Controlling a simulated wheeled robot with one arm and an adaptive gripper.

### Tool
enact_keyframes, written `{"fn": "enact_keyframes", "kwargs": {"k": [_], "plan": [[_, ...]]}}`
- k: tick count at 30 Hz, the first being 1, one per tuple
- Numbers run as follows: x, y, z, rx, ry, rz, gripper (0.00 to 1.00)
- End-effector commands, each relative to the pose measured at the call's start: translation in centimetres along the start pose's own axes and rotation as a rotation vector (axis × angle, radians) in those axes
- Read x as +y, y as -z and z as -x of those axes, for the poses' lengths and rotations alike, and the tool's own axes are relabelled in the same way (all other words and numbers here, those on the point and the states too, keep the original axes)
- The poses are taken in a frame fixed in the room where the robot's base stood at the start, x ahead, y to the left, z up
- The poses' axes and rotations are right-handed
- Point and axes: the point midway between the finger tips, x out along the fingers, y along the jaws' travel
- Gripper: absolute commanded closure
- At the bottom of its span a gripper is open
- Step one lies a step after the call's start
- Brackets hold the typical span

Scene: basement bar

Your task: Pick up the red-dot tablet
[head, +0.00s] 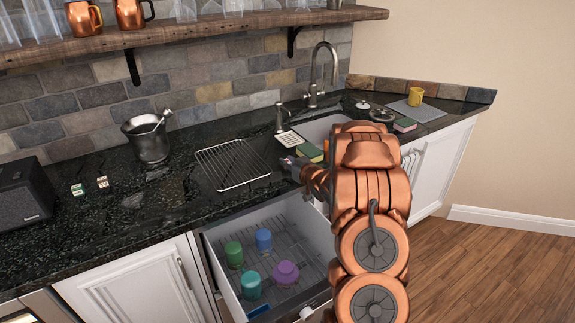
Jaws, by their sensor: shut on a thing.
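My arm reaches away over the counter, and my gripper (291,164) is above the counter's front part, between the wire rack and the sink. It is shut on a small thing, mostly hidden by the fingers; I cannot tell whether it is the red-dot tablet. Two small pale blocks stand on the counter at the left: one with green marks (78,189) and one with brownish marks (102,182). No red dot can be made out on either at this size.
Below the counter, a pulled-out rack drawer (213,262) holds several coloured cups. A wire rack (232,164), a mortar (150,143) and a black speaker (24,194) stand on the counter. The sink (318,128) and a green-topped block (309,152) are by my gripper.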

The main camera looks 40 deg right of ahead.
Motion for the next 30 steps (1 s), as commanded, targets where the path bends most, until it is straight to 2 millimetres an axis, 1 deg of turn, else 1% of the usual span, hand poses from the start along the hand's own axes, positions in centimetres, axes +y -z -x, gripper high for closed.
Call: {"fn": "enact_keyframes", "kwargs": {"k": [5, 10, 12, 17, 24, 30], "plan": [[0.0, 1.3, 0.2, 0.004, 0.001, 0.002, 0.98], [0.0, 3.2, 0.6, 0.005, 0.001, 0.003, 0.98], [0.9, 2.7, 2.2, 0.002, -0.004, 0.0, 0.98], [2.3, 2.4, 5.0, 0.001, -0.005, 0.0, 0.98], [4.6, 1.9, 9.8, 0.001, -0.005, -0.001, 0.98], [6.0, 1.6, 12.8, 0.0, -0.003, -0.001, 0.98]]}}
